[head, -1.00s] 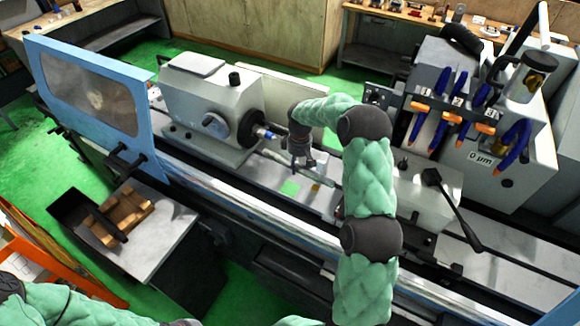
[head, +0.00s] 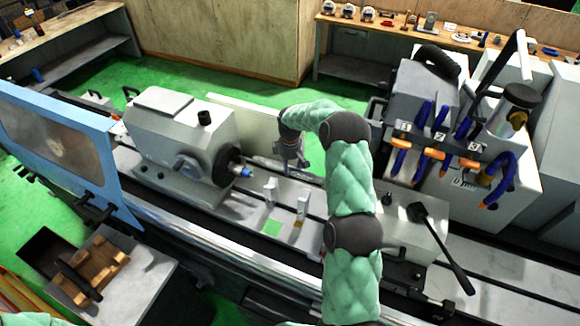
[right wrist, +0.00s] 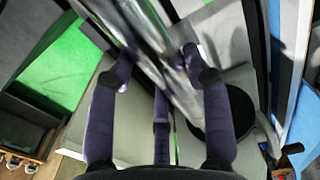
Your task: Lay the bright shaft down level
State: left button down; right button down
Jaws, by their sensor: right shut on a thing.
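The bright shaft is a shiny metal cylinder (right wrist: 158,58), seen close up in the right wrist view, where it runs slantwise between my fingers. My right gripper (right wrist: 158,72) is shut on it. In the head view the right gripper (head: 290,160) points down over the machine bed, just right of the workhead spindle. There the shaft shows as a thin, nearly level bar (head: 266,163) behind two upright supports, partly hidden by the gripper and arm. The left support (head: 271,191) and right support (head: 302,206) look empty. My left gripper is out of view.
The grey workhead (head: 185,135) with its blue-tipped spindle (head: 240,171) stands left. The tailstock (head: 410,225) with a black lever (head: 440,245) is right. A wooden cradle (head: 95,268) sits front left.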

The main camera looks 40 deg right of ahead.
jog(key=shift+w+d+r, duration=0.15)
jog(key=shift+r, duration=0.05)
dwell(0.3)
jog(key=shift+f+b, duration=0.35)
jog(key=shift+b, duration=0.05)
notch_tip(320, 180, down, 11)
jog(key=b, duration=0.7)
jog(key=shift+r+b, duration=0.15)
jog(key=shift+b, duration=0.25)
dwell(0.4)
jog(key=shift+c, duration=2.3)
grip_release()
